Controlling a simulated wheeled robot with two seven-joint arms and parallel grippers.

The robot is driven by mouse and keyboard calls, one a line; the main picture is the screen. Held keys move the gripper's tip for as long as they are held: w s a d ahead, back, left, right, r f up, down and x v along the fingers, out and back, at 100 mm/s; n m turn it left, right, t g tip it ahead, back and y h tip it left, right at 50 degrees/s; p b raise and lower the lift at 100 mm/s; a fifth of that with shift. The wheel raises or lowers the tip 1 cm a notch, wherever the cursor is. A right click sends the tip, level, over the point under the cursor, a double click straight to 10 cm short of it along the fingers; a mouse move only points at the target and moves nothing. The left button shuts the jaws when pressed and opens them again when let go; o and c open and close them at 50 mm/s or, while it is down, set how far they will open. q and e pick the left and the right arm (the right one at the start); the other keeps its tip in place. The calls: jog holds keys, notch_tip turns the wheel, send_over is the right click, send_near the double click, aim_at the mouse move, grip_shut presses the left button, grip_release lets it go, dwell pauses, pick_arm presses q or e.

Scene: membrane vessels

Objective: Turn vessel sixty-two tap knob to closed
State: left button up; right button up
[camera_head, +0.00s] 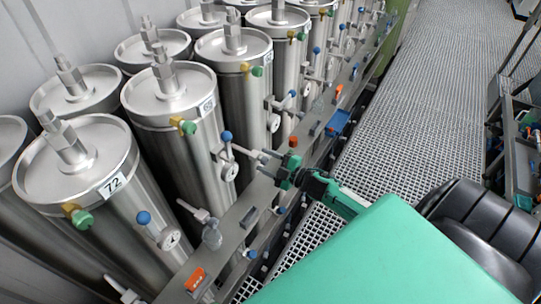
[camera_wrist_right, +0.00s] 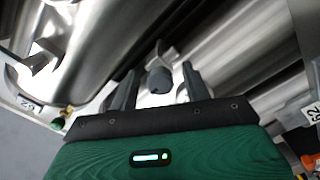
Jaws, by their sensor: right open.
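Steel vessels stand in rows in the head view. The front one is labelled 72 (camera_head: 112,186); the one behind it has a small label (camera_head: 207,106) that is hard to read. My right gripper (camera_head: 268,166) is beside the rail, at the end of a pale tap fitting (camera_head: 243,152) low on that second vessel. In the right wrist view my right gripper (camera_wrist_right: 158,92) is open, with a dark grey knob (camera_wrist_right: 158,79) between its two fingers. The fingers stand apart from it on both sides. The knob's setting cannot be read. My left gripper is not in view.
A blue ball-tipped lever (camera_head: 226,136) and a round gauge-like part (camera_head: 229,171) are close to the right gripper. A grey metal rail (camera_head: 237,214) with orange and blue parts runs along the vessels. A grated walkway (camera_head: 420,95) on the right is mostly clear.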

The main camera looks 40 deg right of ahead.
jog(key=shift+s+d+f, duration=0.15)
jog(key=shift+s+d, duration=0.05)
jog(key=shift+s, duration=0.25)
jog(key=b+v, duration=0.4)
jog(key=v, duration=0.8)
jog(key=shift+s+d, duration=0.2)
jog(key=shift+s, duration=0.15)
